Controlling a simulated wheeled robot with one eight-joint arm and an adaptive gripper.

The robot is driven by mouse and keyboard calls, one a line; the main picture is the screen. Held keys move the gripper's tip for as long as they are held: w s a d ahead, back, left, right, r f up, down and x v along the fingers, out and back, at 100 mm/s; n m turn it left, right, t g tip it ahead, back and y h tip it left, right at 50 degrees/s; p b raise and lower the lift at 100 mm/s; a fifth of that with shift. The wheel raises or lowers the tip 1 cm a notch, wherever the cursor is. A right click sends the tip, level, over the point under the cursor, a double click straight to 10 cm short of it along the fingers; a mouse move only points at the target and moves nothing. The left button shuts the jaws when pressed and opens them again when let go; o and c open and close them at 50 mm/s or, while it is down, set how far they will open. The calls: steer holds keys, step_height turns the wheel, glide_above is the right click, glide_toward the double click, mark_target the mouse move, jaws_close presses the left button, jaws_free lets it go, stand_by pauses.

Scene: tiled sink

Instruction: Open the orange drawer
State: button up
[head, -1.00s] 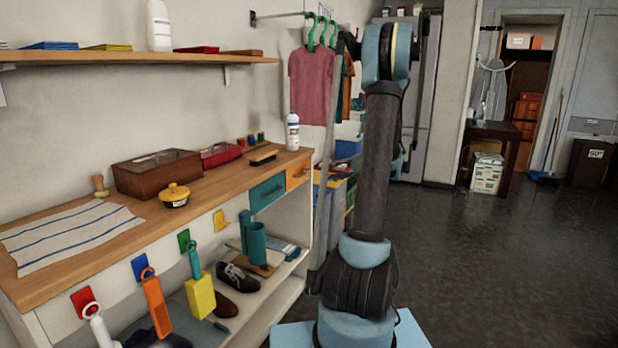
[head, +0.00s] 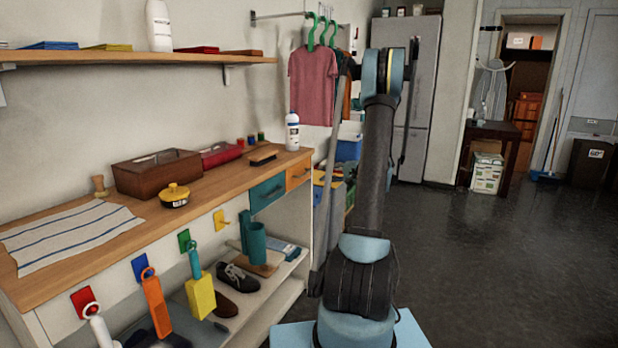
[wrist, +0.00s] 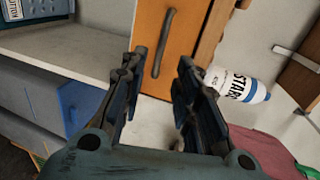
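The orange drawer (head: 298,174) sits at the right end of the wooden counter, beside a teal drawer (head: 268,191), and looks shut. In the wrist view the orange drawer front (wrist: 176,28) is ahead of my gripper, with its dark bar handle (wrist: 163,42) running up and down the picture. My gripper (wrist: 158,70) is open, its two dark fingers apart with nothing between them. The handle lies beyond the fingertips, and I see no contact. In the head view my arm rises right of the counter, and the gripper itself cannot be made out there.
A white bottle (head: 292,131) stands on the counter (head: 225,170) near its right end; it also shows in the wrist view (wrist: 238,86). Hanging clothes (head: 312,85) and blue boxes (head: 349,150) are behind my arm.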

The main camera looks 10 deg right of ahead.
steer(key=x, duration=0.9)
